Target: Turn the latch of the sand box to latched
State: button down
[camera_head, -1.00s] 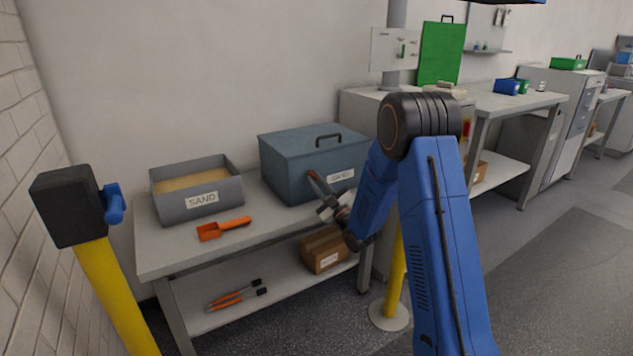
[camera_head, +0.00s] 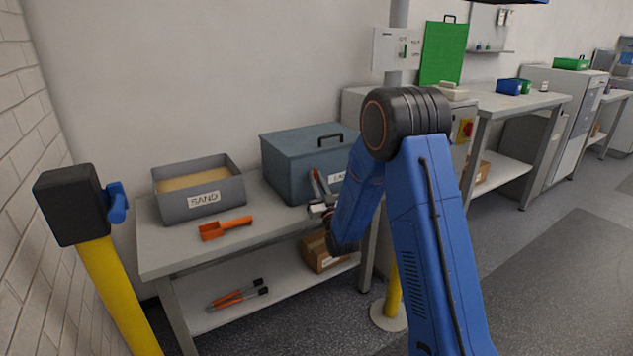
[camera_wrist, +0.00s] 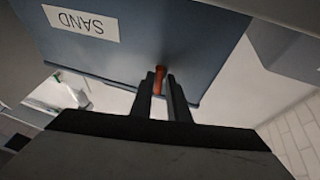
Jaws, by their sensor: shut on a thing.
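The sand box is the blue-grey lidded box (camera_head: 290,165) with a dark handle on top, standing at the right end of the table. Its front label, partly covered by my arm in the head view, reads SAND upside down in the wrist view (camera_wrist: 82,23). The red-orange latch (camera_wrist: 159,81) is on the box's front face. My gripper (camera_wrist: 165,82) is shut on the latch, one dark finger on each side of it. In the head view my gripper (camera_head: 320,206) is at the box's front, and the latch is small and partly hidden there.
An open grey bin of sand (camera_head: 200,207) and an orange scoop (camera_head: 226,227) are on the table to the left. A yellow post (camera_head: 105,290) stands at the front left.

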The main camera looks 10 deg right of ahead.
jog(key=shift+d+r, duration=0.1)
jog(key=shift+d, duration=0.15)
jog(key=c, duration=1.8)
grip_release()
jog(key=shift+d, duration=0.1)
